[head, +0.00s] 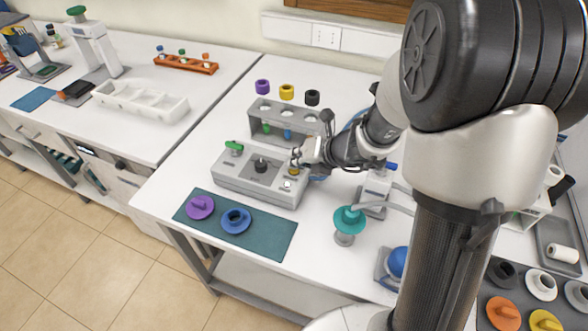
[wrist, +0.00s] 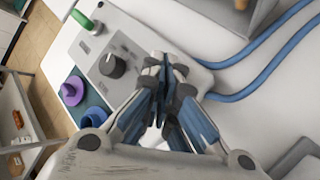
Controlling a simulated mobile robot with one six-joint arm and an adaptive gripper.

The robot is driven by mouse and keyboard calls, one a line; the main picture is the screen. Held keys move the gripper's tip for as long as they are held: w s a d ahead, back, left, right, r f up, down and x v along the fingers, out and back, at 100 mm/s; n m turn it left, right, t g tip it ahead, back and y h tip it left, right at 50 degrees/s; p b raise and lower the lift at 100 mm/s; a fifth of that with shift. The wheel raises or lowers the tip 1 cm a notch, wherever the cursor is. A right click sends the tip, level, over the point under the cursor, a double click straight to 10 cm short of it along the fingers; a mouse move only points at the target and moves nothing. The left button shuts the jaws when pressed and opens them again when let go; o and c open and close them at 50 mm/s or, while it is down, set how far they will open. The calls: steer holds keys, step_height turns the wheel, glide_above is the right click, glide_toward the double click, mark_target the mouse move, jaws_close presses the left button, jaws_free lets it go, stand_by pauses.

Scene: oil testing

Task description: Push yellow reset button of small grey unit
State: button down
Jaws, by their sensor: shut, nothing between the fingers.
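The small grey unit (head: 232,182) stands on the white bench, with a dark knob (head: 260,165) in the middle and a green-topped part (head: 234,147) at its left end. The yellow button (head: 294,171) shows at its right end, partly covered by my gripper (head: 297,160). My gripper is shut and empty, with its fingertips over or at the button; I cannot tell if they touch it. In the wrist view the shut gripper (wrist: 163,66) reaches over the right part of the grey unit (wrist: 125,35), beside the knob (wrist: 112,65). The button is hidden there.
A grey rack (head: 258,122) stands just behind the unit. A teal mat (head: 266,238) with purple and blue lids lies in front. A teal-topped vessel (head: 348,222) stands to the right. Blue tubes (wrist: 262,60) run from the unit's right side.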

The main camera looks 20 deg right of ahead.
steer(key=shift+f+b, duration=0.3)
steer(key=shift+f, duration=0.05)
steer(key=shift+r, duration=0.1)
stand_by(0.5)
steer(key=shift+r+p, duration=0.8)
steer(key=shift+p, duration=0.1)
step_height(320, 180, up, 5)
steer(key=p, duration=0.5)
stand_by(0.4)
